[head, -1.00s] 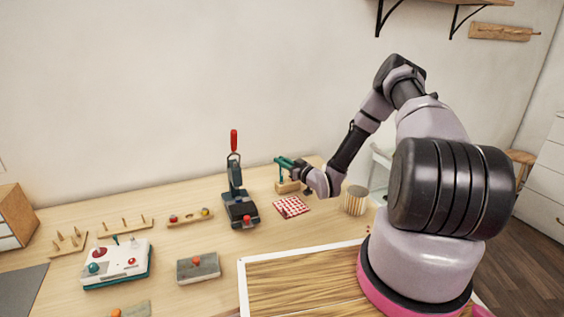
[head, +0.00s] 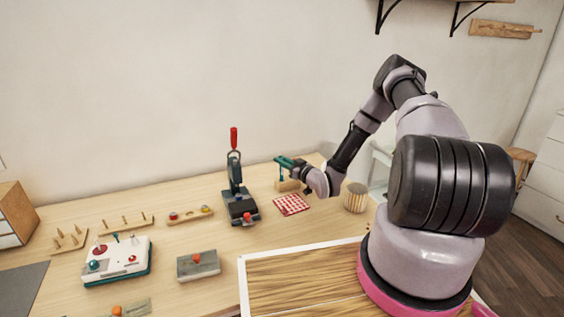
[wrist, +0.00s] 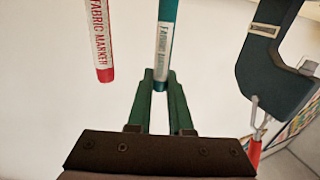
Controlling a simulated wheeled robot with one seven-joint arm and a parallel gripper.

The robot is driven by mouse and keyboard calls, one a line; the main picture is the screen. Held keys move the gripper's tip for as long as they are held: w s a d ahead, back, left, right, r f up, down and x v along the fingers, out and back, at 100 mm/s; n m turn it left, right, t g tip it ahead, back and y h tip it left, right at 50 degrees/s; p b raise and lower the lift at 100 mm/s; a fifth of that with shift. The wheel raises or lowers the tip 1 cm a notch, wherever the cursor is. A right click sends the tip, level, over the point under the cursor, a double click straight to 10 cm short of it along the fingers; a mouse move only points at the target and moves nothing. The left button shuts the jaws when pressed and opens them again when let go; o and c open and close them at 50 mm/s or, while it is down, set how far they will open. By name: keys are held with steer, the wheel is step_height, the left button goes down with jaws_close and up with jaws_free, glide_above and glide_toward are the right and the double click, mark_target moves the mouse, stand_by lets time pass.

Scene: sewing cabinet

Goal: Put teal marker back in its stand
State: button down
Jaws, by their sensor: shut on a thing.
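The teal marker (wrist: 167,35) is upright between the green fingers of my gripper (wrist: 158,78) in the wrist view, and the fingers are shut on it near one end. In the head view my gripper (head: 284,161) is at the back of the table, above the wooden marker stand (head: 288,185). The teal marker (head: 281,172) shows as a thin teal line going down from the fingers toward the stand. I cannot tell whether its lower end is in a hole. The wrist view does not show the stand.
A red fabric marker (wrist: 101,40) is beside the teal one in the wrist view. A dark press with a red handle (head: 236,185) stands left of the stand. A red checked cloth (head: 291,205) lies in front, and a striped round pot (head: 355,197) stands to the right.

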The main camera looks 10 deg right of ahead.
steer(key=shift+f, duration=0.7)
stand_by(1.0)
steer(key=c, duration=0.8)
jaws_free()
steer(key=shift+o, duration=0.2)
steer(key=v, duration=1)
steer(key=shift+s+d, duration=0.2)
steer(key=shift+s, duration=0.15)
